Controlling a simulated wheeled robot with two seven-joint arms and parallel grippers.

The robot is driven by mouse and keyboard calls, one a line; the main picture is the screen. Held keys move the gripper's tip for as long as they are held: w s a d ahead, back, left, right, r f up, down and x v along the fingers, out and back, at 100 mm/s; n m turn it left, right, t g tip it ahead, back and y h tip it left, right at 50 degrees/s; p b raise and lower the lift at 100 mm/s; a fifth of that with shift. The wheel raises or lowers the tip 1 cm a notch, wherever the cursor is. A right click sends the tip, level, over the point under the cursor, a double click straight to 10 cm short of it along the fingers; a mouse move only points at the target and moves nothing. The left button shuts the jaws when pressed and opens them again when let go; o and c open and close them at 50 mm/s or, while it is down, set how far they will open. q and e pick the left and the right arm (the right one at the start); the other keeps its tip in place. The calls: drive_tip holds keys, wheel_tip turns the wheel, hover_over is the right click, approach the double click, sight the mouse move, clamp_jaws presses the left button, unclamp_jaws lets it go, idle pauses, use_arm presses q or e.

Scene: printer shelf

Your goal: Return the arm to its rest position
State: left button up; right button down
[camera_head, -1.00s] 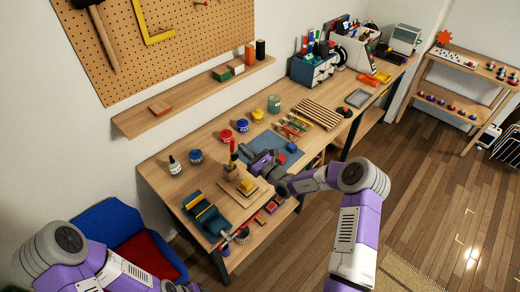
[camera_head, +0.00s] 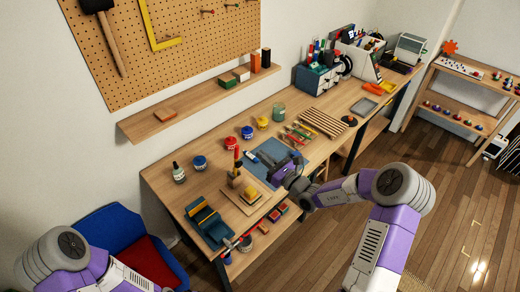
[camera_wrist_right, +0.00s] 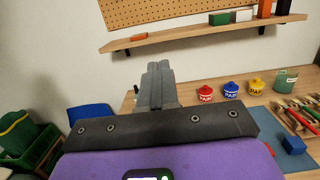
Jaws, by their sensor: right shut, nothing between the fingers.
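My right arm, purple and white, reaches in from the lower right in the head view. Its gripper (camera_head: 274,167) hangs above the blue mat (camera_head: 256,170) on the workbench and hides part of the mat. In the wrist view the two grey fingers (camera_wrist_right: 157,84) are pressed together, with nothing between them. My left arm shows at the lower left of the head view, but its gripper is out of the picture.
The workbench (camera_head: 219,182) holds paint pots (camera_head: 247,132), a wooden slatted rack (camera_head: 323,122), a brush holder (camera_head: 235,178) and a blue-green tool (camera_head: 208,223). A wall shelf (camera_head: 190,112) runs above. A blue chair (camera_head: 103,226) stands at left. Open floor (camera_head: 440,195) lies right.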

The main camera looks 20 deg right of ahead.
drive_tip(key=s+a+f+n+g+y+b, duration=0.1)
drive_tip(key=s+a+f+n+g+b, duration=0.1)
drive_tip(key=s+a+f+n+g, duration=0.45)
drive_tip(key=s+a+f+n+g+y+b, duration=0.1)
drive_tip(key=s+a+f+n+g+b, duration=0.2)
drive_tip(key=s+f, duration=0.5)
drive_tip(key=s+a+f+n+g+y+b, duration=0.15)
drive_tip(key=s+a+f+n+g, duration=0.3)
drive_tip(key=f, duration=0.55)
drive_tip(key=s+f+n+g+h+b, duration=0.1)
drive_tip(key=s+f+n+h+b, duration=0.2)
drive_tip(key=f+n, duration=0.4)
drive_tip(key=s+d+f+n+g+h+b, duration=0.1)
drive_tip(key=s+f+n+g+h+b, duration=0.1)
drive_tip(key=s+f+n+h+b, duration=0.2)
drive_tip(key=shift+s+f+n+b, duration=0.7)
drive_tip(key=shift+s+f+n, duration=1.25)
drive_tip(key=shift+f, duration=2.4)
drive_tip(key=shift+s+d+m+h, duration=0.1)
drive_tip(key=shift+s+m+h, duration=0.15)
drive_tip(key=shift+s+m, duration=0.1)
